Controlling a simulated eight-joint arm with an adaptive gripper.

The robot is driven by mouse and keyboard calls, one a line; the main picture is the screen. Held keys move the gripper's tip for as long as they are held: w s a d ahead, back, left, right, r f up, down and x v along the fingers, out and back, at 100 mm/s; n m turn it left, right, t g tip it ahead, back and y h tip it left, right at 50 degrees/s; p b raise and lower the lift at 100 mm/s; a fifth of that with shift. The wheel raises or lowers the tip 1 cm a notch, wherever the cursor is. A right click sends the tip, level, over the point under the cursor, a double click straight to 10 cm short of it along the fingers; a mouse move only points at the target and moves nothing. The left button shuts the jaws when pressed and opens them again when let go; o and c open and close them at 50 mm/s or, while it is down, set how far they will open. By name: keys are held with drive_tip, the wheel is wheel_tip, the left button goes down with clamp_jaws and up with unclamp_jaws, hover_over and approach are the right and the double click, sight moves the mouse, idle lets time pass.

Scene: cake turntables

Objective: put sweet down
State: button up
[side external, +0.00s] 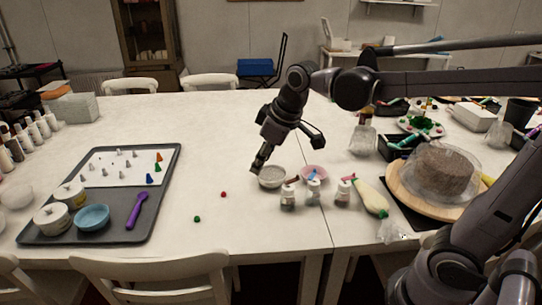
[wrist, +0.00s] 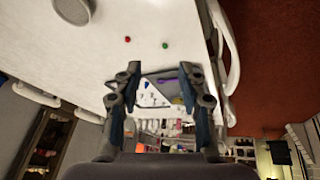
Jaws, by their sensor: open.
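A small red sweet (side external: 223,194) and a small green sweet (side external: 197,219) lie apart on the bare white table, between the grey tray and the bowls. In the wrist view the red sweet (wrist: 127,39) and the green sweet (wrist: 165,45) show beyond the fingertips. My gripper (side external: 288,152) is tilted above the table, behind and above a pale bowl (side external: 271,184). Its fingers are spread wide. In the wrist view my gripper (wrist: 161,70) has nothing between its fingers. The pale bowl's inside is hard to make out.
A grey tray (side external: 165,165) at left holds piping tips, a blue bowl (side external: 92,217) and a purple spoon (side external: 136,210). A pink bowl (side external: 316,171), small bottles (side external: 288,197) and a piping bag (side external: 371,198) stand right of the pale bowl. A covered cake (side external: 445,170) is further right.

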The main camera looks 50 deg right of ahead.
drive_tip(key=s+d+f+m+t, duration=0.1)
drive_tip(key=s+f, duration=0.4)
drive_tip(key=s, duration=0.6)
drive_tip(key=m+t, duration=0.1)
drive_tip(key=m, duration=0.1)
drive_tip(key=shift+d+m, duration=0.15)
drive_tip(key=shift+m, duration=0.15)
drive_tip(key=shift+o, duration=0.5)
drive_tip(key=shift+s+f, duration=0.4)
